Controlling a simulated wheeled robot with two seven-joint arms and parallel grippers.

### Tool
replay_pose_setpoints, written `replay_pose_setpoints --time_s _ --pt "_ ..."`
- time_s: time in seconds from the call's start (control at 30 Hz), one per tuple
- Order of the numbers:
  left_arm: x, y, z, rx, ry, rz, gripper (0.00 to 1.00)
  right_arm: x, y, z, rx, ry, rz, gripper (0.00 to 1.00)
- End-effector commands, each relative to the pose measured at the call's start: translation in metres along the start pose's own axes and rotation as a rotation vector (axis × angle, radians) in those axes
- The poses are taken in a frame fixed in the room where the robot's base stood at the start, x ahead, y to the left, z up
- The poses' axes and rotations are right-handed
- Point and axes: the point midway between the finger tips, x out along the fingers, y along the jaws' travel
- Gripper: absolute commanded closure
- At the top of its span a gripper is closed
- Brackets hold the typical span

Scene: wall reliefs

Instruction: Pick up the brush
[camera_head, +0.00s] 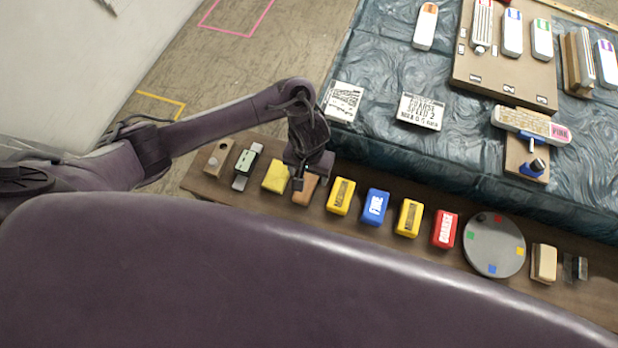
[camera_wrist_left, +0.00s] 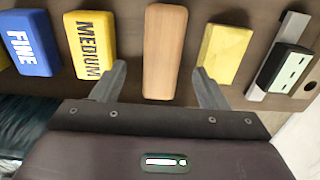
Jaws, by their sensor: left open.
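A long plain wooden block, possibly the brush seen from its back (camera_head: 308,189), lies on the brown bench below my left gripper (camera_head: 298,184). No bristles show on it. In the left wrist view, this wooden piece (camera_wrist_left: 165,48) lies between the two fingers of the open left gripper (camera_wrist_left: 158,74), with a gap on each side. A cream and wood block (camera_head: 543,263), which may also be a brush, lies far right on the bench. My right gripper is not in view.
A yellow block (camera_wrist_left: 224,52) and a yellow MEDIUM block (camera_wrist_left: 90,42) flank the wooden piece closely. A blue FINE block (camera_head: 374,206), a red COARSE block (camera_head: 444,230) and a round disc (camera_head: 494,246) follow rightward. A blue-covered table (camera_head: 400,150) stands behind the bench.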

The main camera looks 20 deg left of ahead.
Motion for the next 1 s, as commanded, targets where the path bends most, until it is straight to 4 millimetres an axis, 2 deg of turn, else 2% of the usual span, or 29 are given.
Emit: replay_pose_setpoints --time_s 0.03,0.17,0.4,0.5,0.73,1.0 --pt "0.01 0.0 0.001 -0.002 -0.002 0.0 0.33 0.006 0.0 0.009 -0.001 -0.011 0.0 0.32" --pt "0.024 -0.001 0.001 0.0 -0.002 0.0 0.33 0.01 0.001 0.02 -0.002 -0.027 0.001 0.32" --pt "0.058 -0.003 0.001 0.001 0.0 0.002 0.33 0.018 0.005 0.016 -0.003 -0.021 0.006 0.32" --pt "0.064 -0.003 0.0 0.001 0.001 0.002 0.33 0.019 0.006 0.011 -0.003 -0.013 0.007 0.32" --pt "0.065 -0.003 0.0 0.002 0.002 0.003 0.33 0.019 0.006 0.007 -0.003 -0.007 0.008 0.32" --pt "0.064 -0.002 0.0 0.002 0.002 0.003 0.67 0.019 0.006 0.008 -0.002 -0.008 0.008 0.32"
